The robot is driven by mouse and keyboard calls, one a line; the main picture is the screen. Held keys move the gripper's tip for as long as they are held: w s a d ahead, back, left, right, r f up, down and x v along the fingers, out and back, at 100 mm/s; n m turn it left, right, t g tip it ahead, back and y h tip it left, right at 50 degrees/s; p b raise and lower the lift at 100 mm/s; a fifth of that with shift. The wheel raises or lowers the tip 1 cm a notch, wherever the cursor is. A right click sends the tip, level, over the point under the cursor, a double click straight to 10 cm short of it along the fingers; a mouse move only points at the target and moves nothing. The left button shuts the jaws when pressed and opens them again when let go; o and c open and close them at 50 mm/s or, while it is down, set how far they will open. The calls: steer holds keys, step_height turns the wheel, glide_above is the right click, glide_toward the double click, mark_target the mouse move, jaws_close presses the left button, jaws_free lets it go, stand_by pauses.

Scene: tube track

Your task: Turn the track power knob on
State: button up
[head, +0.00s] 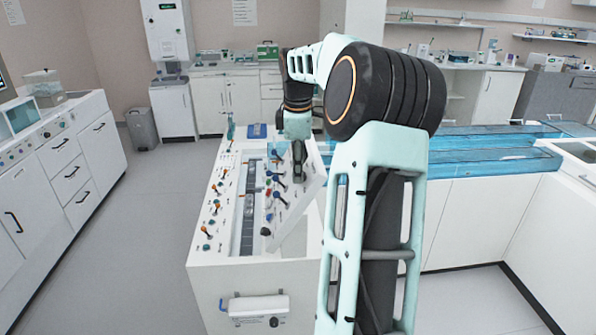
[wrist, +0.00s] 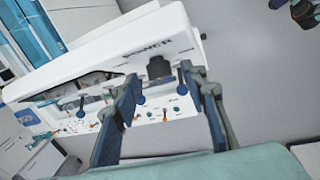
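A black knob (wrist: 158,67) sits on a white panel (wrist: 105,52) next to printed lettering that appears to read "POWER", in the wrist view. My gripper (wrist: 167,84) is open, its two blue-grey fingers spread to either side of the knob in the picture. Nothing is held. I cannot tell whether the fingers touch the knob. In the head view my gripper (head: 299,172) hangs over the right side of the white control console (head: 230,272). A dark knob (head: 265,231) shows at the console's near end; I cannot tell if it is the same one.
A white box (head: 256,306) sticks out from the console's front. A blue transparent track (head: 480,150) runs off right. The floor (head: 130,235) on the left is clear.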

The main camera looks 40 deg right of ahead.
steer(key=shift+w+d+f, duration=0.1)
steer(key=shift+w+f, duration=0.05)
steer(key=shift+f, duration=0.75)
steer(key=shift+c, duration=0.4)
jaws_close()
